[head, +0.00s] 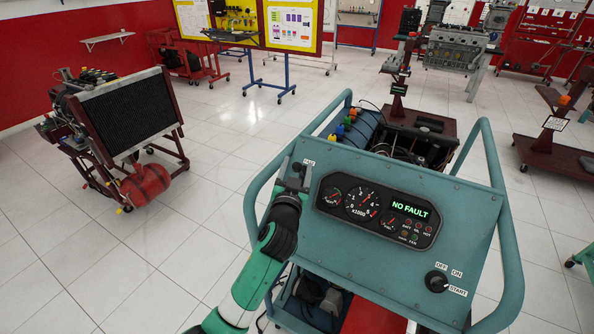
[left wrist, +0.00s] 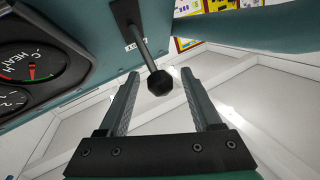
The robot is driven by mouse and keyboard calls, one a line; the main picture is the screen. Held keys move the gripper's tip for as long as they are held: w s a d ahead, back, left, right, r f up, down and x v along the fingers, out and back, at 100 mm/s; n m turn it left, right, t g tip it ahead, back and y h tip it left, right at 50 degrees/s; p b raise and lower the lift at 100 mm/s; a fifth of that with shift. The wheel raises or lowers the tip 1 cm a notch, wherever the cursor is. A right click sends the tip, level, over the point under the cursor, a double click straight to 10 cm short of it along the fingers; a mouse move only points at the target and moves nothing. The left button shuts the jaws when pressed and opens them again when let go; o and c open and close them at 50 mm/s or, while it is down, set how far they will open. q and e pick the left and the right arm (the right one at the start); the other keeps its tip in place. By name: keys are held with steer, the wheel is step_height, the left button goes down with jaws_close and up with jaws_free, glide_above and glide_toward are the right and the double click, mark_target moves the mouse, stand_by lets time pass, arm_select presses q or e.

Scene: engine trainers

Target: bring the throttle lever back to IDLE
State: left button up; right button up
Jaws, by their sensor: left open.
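The throttle lever, a thin metal rod with a black faceted knob (left wrist: 160,83), comes out of a dark slot plate on the teal panel (head: 400,240). A small white label, partly legible, is beside the slot plate (left wrist: 126,14) in the left wrist view. My left gripper (head: 294,178) is at the panel's upper left corner. In the left wrist view my left gripper (left wrist: 160,76) is open, with one finger on each side of the knob and visible gaps. In the head view the gripper mostly hides the lever. My right gripper is not in view.
A gauge cluster (head: 378,212) with a green NO FAULT display is right of the gripper. A key switch (head: 437,281) is at the panel's lower right. The teal tube frame (head: 505,220) surrounds the panel. A radiator trainer (head: 125,115) stands at left; tiled floor between is clear.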

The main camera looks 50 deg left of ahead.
arm_select(q)
steer(key=shift+w+a, duration=0.15)
jaws_close()
stand_by(1.4)
